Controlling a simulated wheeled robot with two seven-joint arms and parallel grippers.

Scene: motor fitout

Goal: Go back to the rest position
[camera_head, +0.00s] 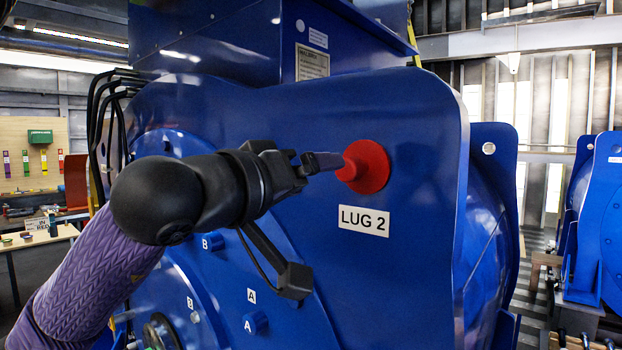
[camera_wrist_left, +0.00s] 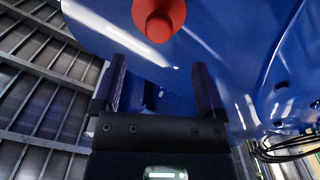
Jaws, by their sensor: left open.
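My left gripper (camera_head: 322,163) is at the blue motor housing (camera_head: 420,125), with its fingertips close to a red round plug (camera_head: 370,167) above the "LUG 2" label (camera_head: 364,220). In the left wrist view the two fingers of my left gripper (camera_wrist_left: 158,88) are apart with nothing between them. The red plug (camera_wrist_left: 160,18) shows there beyond the fingertips, against the blue housing. The plug sits on the housing. Whether a fingertip touches it cannot be told. My right gripper is not in view.
Black cables (camera_head: 103,110) hang at the housing's left edge. A second blue machine (camera_head: 600,225) stands at the right, past a striped floor (camera_head: 533,285). A workbench (camera_head: 40,237) and a tool board (camera_head: 35,155) are at the far left.

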